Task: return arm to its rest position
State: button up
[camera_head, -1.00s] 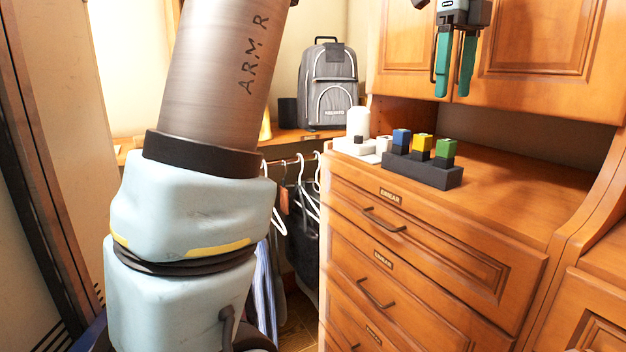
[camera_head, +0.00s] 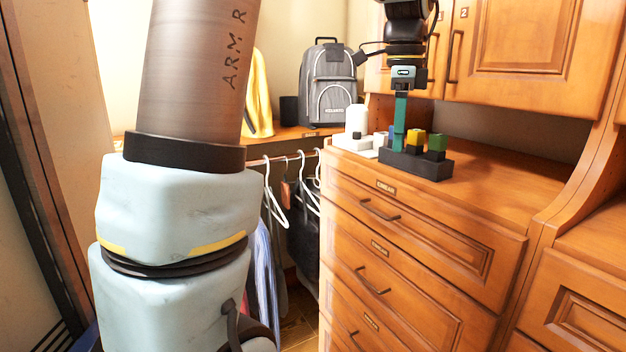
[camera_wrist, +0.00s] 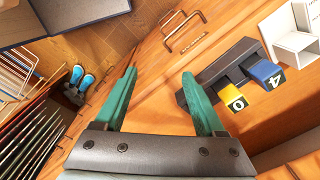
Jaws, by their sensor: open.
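My gripper (camera_head: 400,122) hangs pointing down over the dresser top in the head view, its teal fingers in front of the block holder's left part. In the wrist view the two teal fingers of my gripper (camera_wrist: 160,90) stand apart with nothing between them. The right finger appears close to the dark block holder (camera_wrist: 192,84); I cannot tell whether they touch. My arm (camera_head: 185,180) fills the left of the head view.
The dark holder (camera_head: 432,170) carries a yellow block (camera_head: 415,139), a green block (camera_head: 437,142) and a mostly hidden blue block. A white stand (camera_head: 352,142) is beside it. Cabinet doors (camera_head: 520,50) rise behind. A grey backpack (camera_head: 328,85) stands on the shelf. The dresser's right top is clear.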

jog(key=s+a+f+n, duration=0.4)
jog(key=a+f+n, duration=0.6)
jog(key=a+f, duration=0.1)
jog(key=s+a+f+n+t, duration=0.1)
jog(key=s+a+f+n, duration=0.3)
jog(key=a+f+n, duration=0.6)
jog(key=shift+s+a+f+n, duration=0.3)
jog(key=shift+a+f, duration=0.2)
jog(key=shift+a, duration=0.5)
